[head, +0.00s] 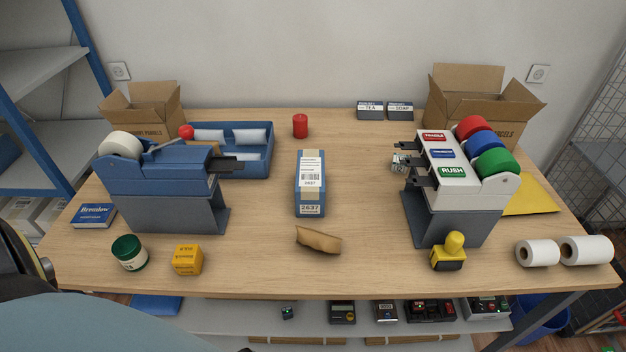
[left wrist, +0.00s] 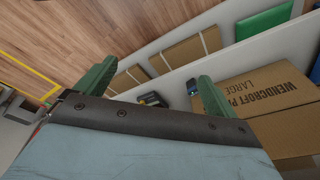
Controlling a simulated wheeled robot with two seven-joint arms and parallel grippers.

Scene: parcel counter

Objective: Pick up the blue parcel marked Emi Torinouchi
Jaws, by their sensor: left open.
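A blue parcel (head: 300,188) stands near the middle of the counter, with a white printed label on top. The number on its near end reads 2637; the name is too small to read. My left gripper (left wrist: 155,90) shows in the left wrist view with its two green fingers apart and nothing between them. It is over the floor and shelf area, away from the parcel, and is not visible in the head view. My right gripper is in neither view.
A blue tape dispenser (head: 150,180) stands left of the parcel; a white label dispenser (head: 448,150) stands right. A crumpled brown paper piece (head: 318,240) lies in front. A red cylinder (head: 300,126) is behind. A large carton (left wrist: 275,95) shows in the left wrist view.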

